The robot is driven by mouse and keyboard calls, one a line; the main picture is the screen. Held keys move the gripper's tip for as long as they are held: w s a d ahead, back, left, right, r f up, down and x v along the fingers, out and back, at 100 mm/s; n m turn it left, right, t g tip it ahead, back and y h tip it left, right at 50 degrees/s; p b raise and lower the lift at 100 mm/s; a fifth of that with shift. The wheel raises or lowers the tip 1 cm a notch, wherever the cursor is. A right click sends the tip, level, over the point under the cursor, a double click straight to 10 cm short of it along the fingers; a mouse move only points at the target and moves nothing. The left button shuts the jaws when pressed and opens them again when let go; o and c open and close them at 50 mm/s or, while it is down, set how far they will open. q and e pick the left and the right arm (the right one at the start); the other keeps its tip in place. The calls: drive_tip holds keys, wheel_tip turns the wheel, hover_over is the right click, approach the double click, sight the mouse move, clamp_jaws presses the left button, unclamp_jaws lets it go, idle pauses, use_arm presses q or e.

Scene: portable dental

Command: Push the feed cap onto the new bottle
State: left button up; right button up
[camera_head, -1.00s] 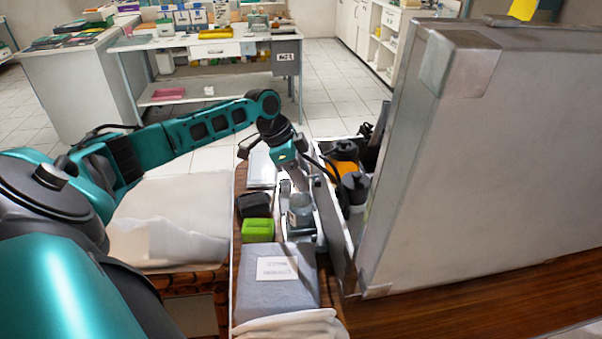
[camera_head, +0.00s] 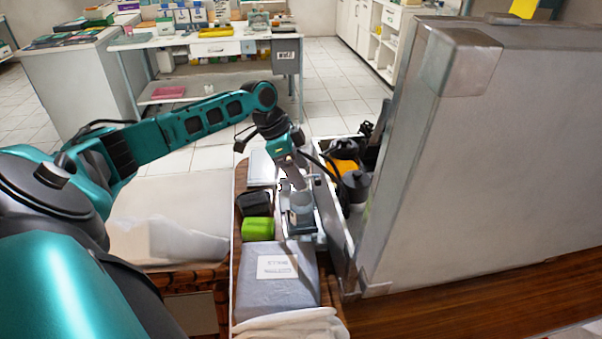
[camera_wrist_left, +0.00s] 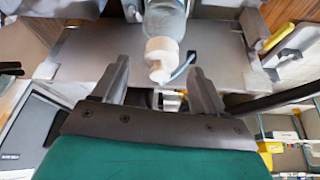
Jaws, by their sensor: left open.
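A clear bottle (camera_wrist_left: 167,18) with a white cap (camera_wrist_left: 160,52) shows at the top middle of the left wrist view, and a thin bluish tube (camera_wrist_left: 183,67) runs from beside the cap. In the head view the bottle (camera_head: 302,203) stands in the narrow grey holder area beside the big case. My left gripper (camera_wrist_left: 158,70) is open, with one finger on each side of the cap in the picture. I cannot tell whether either finger touches it, or whether the cap is fully seated. In the head view the left gripper (camera_head: 298,186) is right behind the bottle, its fingertips partly hidden. My right gripper is not in view.
The large grey case (camera_head: 500,150) stands close on the right, with dark and orange bottles (camera_head: 346,160) beside it.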

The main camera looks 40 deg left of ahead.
use_arm(q)
drive_tip(key=v, duration=1.1)
drive_tip(key=shift+s, duration=0.1)
